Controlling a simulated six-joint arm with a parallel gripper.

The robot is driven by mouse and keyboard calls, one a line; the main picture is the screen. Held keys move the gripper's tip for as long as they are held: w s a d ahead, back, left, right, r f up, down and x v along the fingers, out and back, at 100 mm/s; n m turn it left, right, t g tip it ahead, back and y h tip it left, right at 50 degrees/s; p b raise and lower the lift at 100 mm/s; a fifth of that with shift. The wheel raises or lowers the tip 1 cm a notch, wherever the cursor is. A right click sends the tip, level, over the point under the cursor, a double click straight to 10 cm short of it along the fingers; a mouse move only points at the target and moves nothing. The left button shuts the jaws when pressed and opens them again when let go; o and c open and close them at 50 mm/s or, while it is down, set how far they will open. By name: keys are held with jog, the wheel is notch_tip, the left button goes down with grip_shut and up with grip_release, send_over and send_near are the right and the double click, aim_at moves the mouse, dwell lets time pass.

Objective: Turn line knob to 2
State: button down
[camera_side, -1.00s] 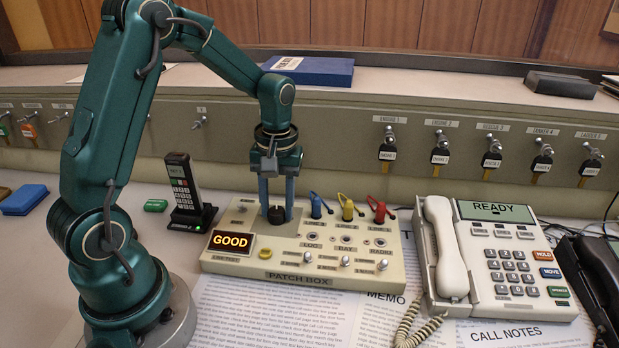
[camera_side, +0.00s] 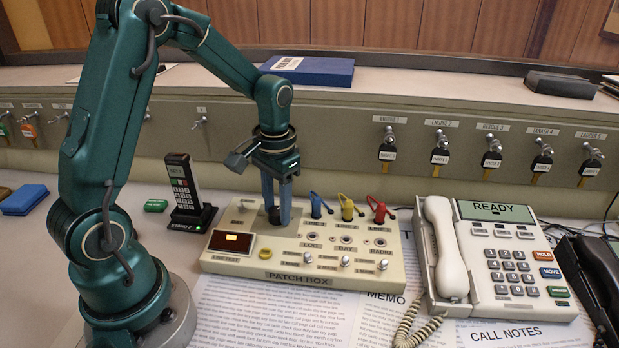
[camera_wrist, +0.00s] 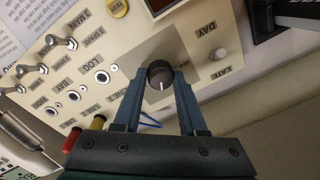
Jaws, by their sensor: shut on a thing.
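The line knob is a small dark round knob (camera_side: 273,215) on the cream patch box (camera_side: 222,264). It shows more clearly in the wrist view (camera_wrist: 159,74), with a white pointer line toward my gripper's palm. My gripper (camera_side: 278,219) points down over it, its two blue-grey fingers shut on the knob's sides. The fingers also straddle it in the wrist view (camera_wrist: 158,92). Position numbers around the knob cannot be read. The box's display window (camera_side: 232,243) is dark red with a small orange mark.
Blue, yellow and red plugs (camera_side: 347,207) stand just right of my gripper. A cordless handset (camera_side: 184,190) stands to the left. A desk phone (camera_side: 500,262) is to the right. Hanging keys (camera_side: 440,152) line the panel behind.

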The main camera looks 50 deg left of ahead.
aim_at(278, 211)
dwell(0.4)
jog(key=shift+c, duration=2.3)
grip_release()
jog(key=shift+d+r, duration=0.15)
jog(key=shift+r, duration=2.45)
